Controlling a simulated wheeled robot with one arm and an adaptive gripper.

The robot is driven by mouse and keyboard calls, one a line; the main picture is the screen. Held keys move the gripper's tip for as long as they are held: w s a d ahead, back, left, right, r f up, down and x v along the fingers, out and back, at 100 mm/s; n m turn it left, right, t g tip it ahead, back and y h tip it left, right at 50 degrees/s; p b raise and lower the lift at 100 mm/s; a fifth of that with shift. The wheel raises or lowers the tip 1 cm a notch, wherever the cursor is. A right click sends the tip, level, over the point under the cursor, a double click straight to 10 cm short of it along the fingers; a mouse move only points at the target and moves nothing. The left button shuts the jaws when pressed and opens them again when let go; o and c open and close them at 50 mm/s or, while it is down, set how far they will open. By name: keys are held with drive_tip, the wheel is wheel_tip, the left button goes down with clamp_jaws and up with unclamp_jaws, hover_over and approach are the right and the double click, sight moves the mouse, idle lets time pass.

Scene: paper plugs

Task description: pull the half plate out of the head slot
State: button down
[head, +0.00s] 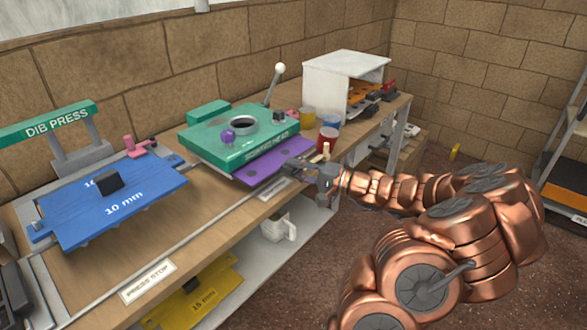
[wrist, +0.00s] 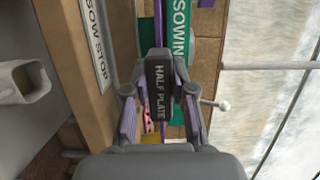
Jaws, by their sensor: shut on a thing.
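The purple half plate (head: 268,167) juts out from under the green sowing head (head: 236,135) toward my gripper; its rear part is hidden by the head. In the wrist view its purple edge (wrist: 158,22) shows as a thin strip beside the green head (wrist: 179,40). My gripper (head: 294,168) is at the plate's right end. In the wrist view my gripper (wrist: 160,92) is shut on the dark handle marked HALF PLATE (wrist: 160,85), with a finger on each side of it.
Red (head: 327,139), yellow (head: 308,117) and blue cups stand right of the head, near a white box (head: 340,78). A blue 10 mm plate (head: 110,200) lies left by the DIB PRESS. A yellow 15 mm plate (head: 200,292) and white mug (head: 279,228) are on the lower shelf.

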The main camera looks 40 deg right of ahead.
drive_tip(key=s+d+b, duration=0.3)
drive_tip(key=s, duration=1.1)
drive_tip(key=shift+s+d, duration=0.2)
drive_tip(key=shift+s, duration=0.05)
idle(4.9)
drive_tip(key=s, duration=0.2)
drive_tip(key=shift+s+d, duration=0.25)
drive_tip(key=shift+s, duration=0.05)
drive_tip(key=shift+w+r, duration=0.1)
idle(0.4)
